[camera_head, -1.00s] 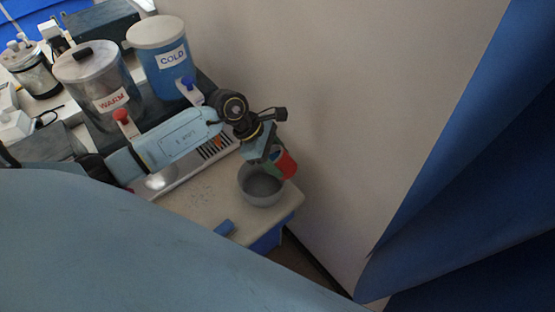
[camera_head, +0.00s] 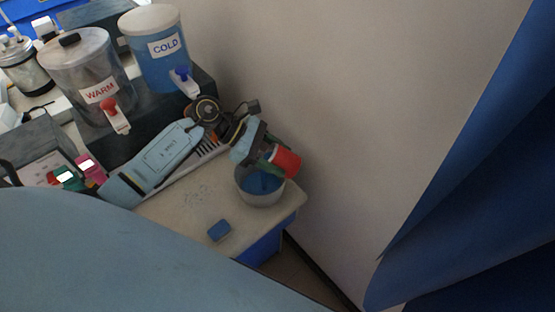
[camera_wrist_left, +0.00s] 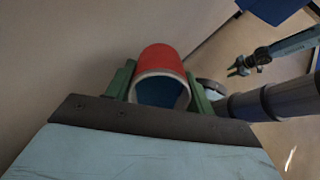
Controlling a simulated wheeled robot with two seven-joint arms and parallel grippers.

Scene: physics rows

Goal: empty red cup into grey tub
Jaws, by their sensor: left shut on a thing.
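The red cup (camera_head: 286,161) is held by my left gripper (camera_head: 272,158), which is shut on it above the right rim of the grey tub (camera_head: 260,199). The cup is tipped over, lying roughly sideways. The tub stands near the table corner and has blue contents inside. In the left wrist view the red cup (camera_wrist_left: 161,66) sits between the green fingers, with its white-rimmed mouth facing the camera and blue inside. A small part of the grey tub shows behind the right finger. My right gripper (camera_wrist_left: 246,66) shows at the right of the wrist view, with its fingers apart.
Dispensers marked WARM (camera_head: 90,75) and COLD (camera_head: 157,50) stand at the back left. A blue block (camera_head: 219,230) lies on the table (camera_head: 175,221) in front of the tub. The wall is close behind the tub, and the table edge is close on its right.

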